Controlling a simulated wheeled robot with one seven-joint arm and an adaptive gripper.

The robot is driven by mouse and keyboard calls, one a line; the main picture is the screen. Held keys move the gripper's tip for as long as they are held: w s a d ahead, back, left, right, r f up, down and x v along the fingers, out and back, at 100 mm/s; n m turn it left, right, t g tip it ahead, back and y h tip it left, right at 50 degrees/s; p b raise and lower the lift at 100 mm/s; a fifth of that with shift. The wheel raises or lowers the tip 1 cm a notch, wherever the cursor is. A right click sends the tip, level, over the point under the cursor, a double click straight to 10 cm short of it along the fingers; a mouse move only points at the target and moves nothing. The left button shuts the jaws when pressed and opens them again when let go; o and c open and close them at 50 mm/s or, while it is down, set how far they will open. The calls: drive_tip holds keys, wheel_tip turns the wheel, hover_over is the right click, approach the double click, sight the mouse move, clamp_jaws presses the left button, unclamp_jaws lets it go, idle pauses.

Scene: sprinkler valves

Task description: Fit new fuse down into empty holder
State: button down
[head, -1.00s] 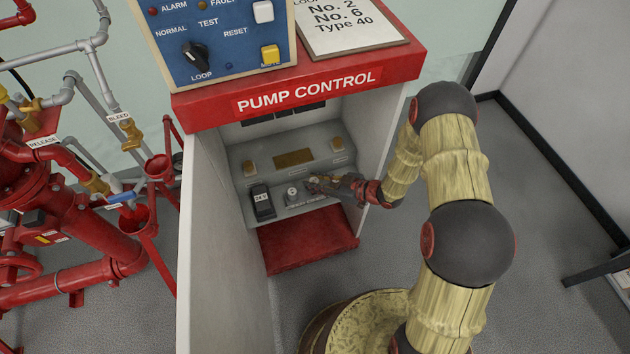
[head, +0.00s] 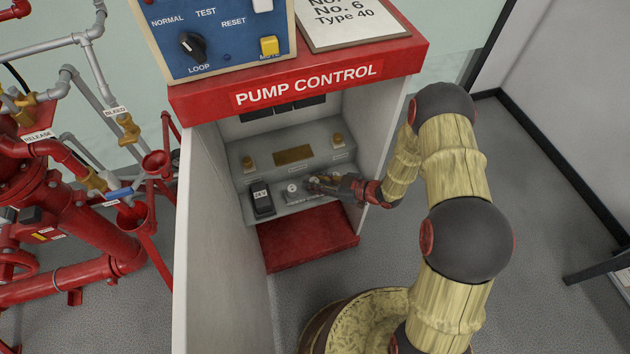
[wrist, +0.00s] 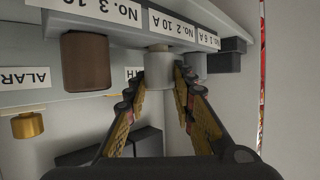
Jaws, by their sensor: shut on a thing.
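My gripper (head: 314,184) is low inside the pump control cabinet, in front of the grey panel. In the wrist view its two fingers (wrist: 162,90) are closed on a pale grey cylindrical fuse (wrist: 161,72), just under the label No. 2 10 A. The fuse's far end meets the shelf area there, and I cannot tell whether it is seated. A brown cylinder (wrist: 86,62) sits under the No. 3 label. Another grey cylinder (wrist: 196,63) is beside the held one, near the 6 A label. No empty holder is clearly visible; the fingers cover the spot in the head view.
A black box (head: 262,199) and a white round piece (head: 292,189) stand left of my gripper. Cabinet side walls (head: 212,230) are close on both sides. A red ledge (head: 308,246) lies below. Red pipework (head: 85,235) is outside, left.

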drive_tip(key=shift+f, duration=0.3)
drive_tip(key=c, duration=1.4)
unclamp_jaws()
drive_tip(key=shift+d, duration=0.1)
drive_tip(key=p+v, duration=0.3)
drive_tip(key=v, duration=0.5)
